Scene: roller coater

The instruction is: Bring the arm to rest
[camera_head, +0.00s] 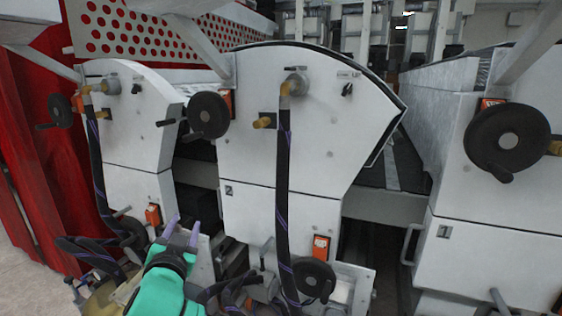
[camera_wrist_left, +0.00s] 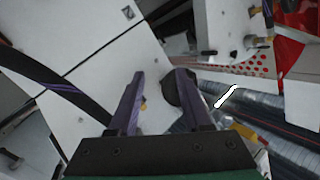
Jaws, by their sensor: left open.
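My left gripper (camera_head: 182,232) shows in the head view at the lower left, at the end of a green arm link. Its two purple fingers stand apart with nothing between them. It is in front of the white coater housing (camera_head: 262,150) marked 2, near that housing's lower left side. In the left wrist view the fingers (camera_wrist_left: 158,100) are also apart and empty, with a black round knob (camera_wrist_left: 184,88) beyond them. No contact with the machine can be made out. My right gripper is not in view.
Black handwheels stand out from the housings, at the left (camera_head: 208,115), right (camera_head: 507,140) and bottom (camera_head: 314,279). A dark hose (camera_head: 283,190) hangs down the middle housing. More hoses (camera_head: 95,250) loop near my left arm. A red panel (camera_head: 40,130) stands at the left.

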